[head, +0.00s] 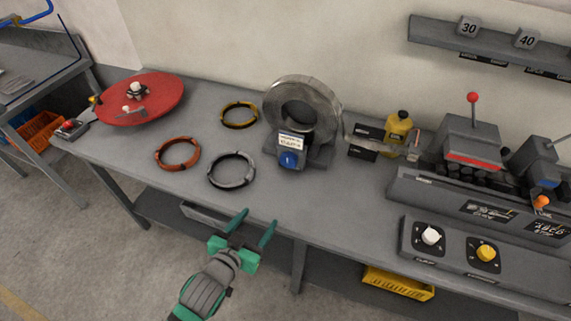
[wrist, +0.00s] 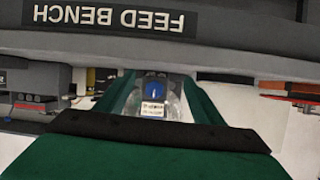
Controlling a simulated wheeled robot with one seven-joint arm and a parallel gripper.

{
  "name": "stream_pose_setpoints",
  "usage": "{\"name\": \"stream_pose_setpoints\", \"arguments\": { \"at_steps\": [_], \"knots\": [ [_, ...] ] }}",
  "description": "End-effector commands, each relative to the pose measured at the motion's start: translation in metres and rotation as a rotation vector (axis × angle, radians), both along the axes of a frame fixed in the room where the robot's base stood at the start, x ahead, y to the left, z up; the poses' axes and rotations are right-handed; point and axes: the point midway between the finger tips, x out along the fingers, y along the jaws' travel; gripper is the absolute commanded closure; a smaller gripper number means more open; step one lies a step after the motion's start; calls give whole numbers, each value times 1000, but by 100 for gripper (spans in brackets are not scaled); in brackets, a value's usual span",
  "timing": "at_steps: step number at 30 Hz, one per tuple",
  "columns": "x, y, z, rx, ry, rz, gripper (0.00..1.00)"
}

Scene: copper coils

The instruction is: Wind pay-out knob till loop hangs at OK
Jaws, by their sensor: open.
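A blue knob (head: 290,160) sits on the front of the grey coil stand (head: 318,158), under a white label (head: 291,140) too small to read. I take it for the pay-out knob. A metal coil (head: 333,105) stands upright above it. A strip loop (head: 362,132) runs from the coil toward the machine at right; I cannot make out an OK mark. My green gripper (head: 254,227) is open and empty in front of the bench edge, apart from the knob. In the upside-down wrist view, the blue knob (wrist: 154,95) shows between the spread fingers (wrist: 158,100).
Orange (head: 177,154), grey (head: 231,170) and yellow (head: 239,115) rings lie left of the stand. A red disc (head: 140,98) is farther left. A yellow bottle (head: 398,127) and a panel with white (head: 431,236) and yellow (head: 487,252) knobs are at right.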

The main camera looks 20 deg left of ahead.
Motion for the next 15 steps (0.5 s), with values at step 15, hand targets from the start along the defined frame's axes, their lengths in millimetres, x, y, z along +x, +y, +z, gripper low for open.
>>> {"name": "stream_pose_setpoints", "arguments": {
  "at_steps": [15],
  "knots": [
    [99,-5,74,-234,19,29,38]
  ]
}}
